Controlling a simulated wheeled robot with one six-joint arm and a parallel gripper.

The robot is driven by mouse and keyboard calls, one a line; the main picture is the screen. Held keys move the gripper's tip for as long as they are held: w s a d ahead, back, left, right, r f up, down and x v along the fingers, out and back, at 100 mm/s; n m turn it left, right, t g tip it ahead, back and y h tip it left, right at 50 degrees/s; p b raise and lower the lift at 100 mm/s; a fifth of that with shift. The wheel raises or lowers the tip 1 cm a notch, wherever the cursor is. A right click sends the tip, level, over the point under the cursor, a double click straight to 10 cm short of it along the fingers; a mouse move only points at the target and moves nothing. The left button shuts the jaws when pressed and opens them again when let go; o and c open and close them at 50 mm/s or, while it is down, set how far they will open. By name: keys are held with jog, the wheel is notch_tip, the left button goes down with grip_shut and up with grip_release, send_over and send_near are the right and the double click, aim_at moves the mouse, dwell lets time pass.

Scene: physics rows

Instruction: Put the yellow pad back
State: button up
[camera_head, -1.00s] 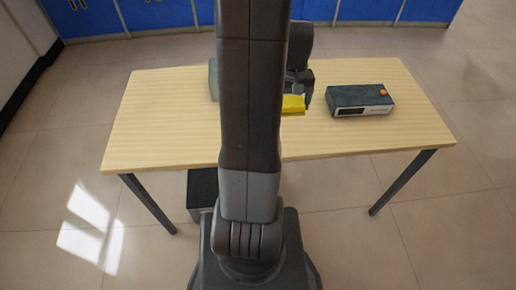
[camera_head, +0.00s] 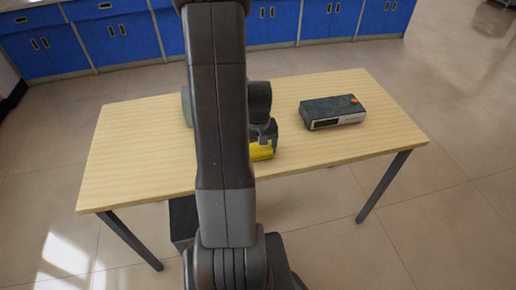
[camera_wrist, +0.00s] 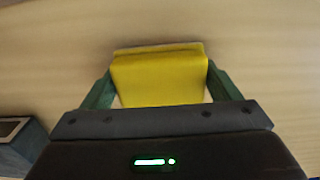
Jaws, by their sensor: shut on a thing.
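The yellow pad (camera_wrist: 160,77) sits between the two green fingers of my gripper (camera_wrist: 158,85) in the wrist view, with the pale wooden table top behind it. In the head view the yellow pad (camera_head: 262,151) shows beside my arm, over the front middle of the table. My gripper (camera_head: 264,140) is shut on it there, partly hidden by my arm. I cannot tell whether the pad touches the table.
A dark box with an orange knob (camera_head: 332,112) stands on the table (camera_head: 130,150) to the right. A greenish object (camera_head: 187,105) is mostly hidden behind my arm. The left and far right of the table are clear. Blue cabinets (camera_head: 125,38) line the back.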

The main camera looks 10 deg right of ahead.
aim_at(258, 147)
jog(key=o, duration=0.9)
jog(key=shift+f, duration=0.1)
notch_tip(258, 147, up, 12)
jog(key=shift+r+p, duration=0.2)
jog(key=shift+p, duration=0.5)
